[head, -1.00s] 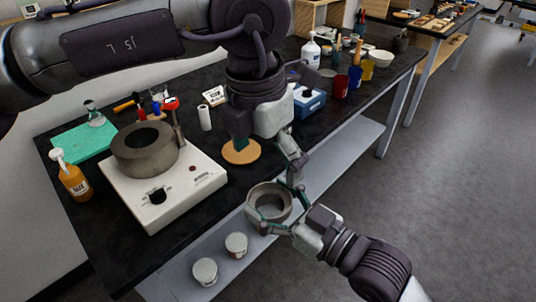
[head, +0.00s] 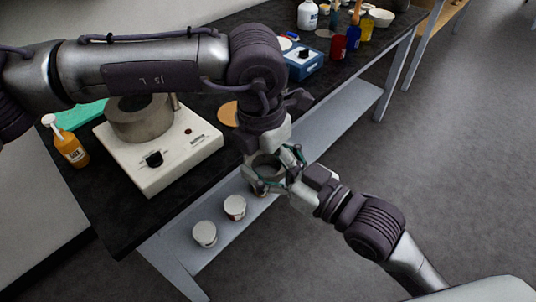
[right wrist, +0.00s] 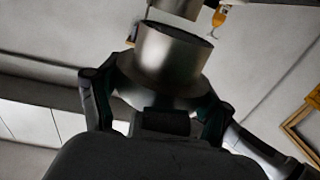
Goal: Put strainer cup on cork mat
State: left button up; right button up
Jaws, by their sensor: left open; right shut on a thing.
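The strainer cup is a grey metal cup (head: 267,170), held in my right gripper (head: 272,181) in front of the bench edge, above the lower shelf. The right wrist view shows the cup (right wrist: 172,58) upright between the gripper's two fingers (right wrist: 160,108), which are shut on it. The round tan cork mat (head: 228,114) lies on the black bench top, behind and left of the cup. My left arm and wrist cover its right part. My left gripper (head: 262,148) is open, pointing down just above the cup. Its fingers are partly hidden, and I cannot tell whether they touch the cup.
A white hotplate (head: 183,165) bearing a thick grey ring (head: 140,122) stands left of the mat. An orange pump bottle (head: 70,148) stands at the bench's left edge. Two white-lidded jars stand on the lower shelf (head: 180,248). A blue device (head: 304,60) stands farther back.

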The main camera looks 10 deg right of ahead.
pick_arm(q)
jog(key=c, duration=1.1)
jog(key=shift+s, duration=0.1)
pick_arm(e)
jog(key=o, duration=1)
jog(key=shift+o, duration=0.2)
jog(key=shift+f, duration=0.1)
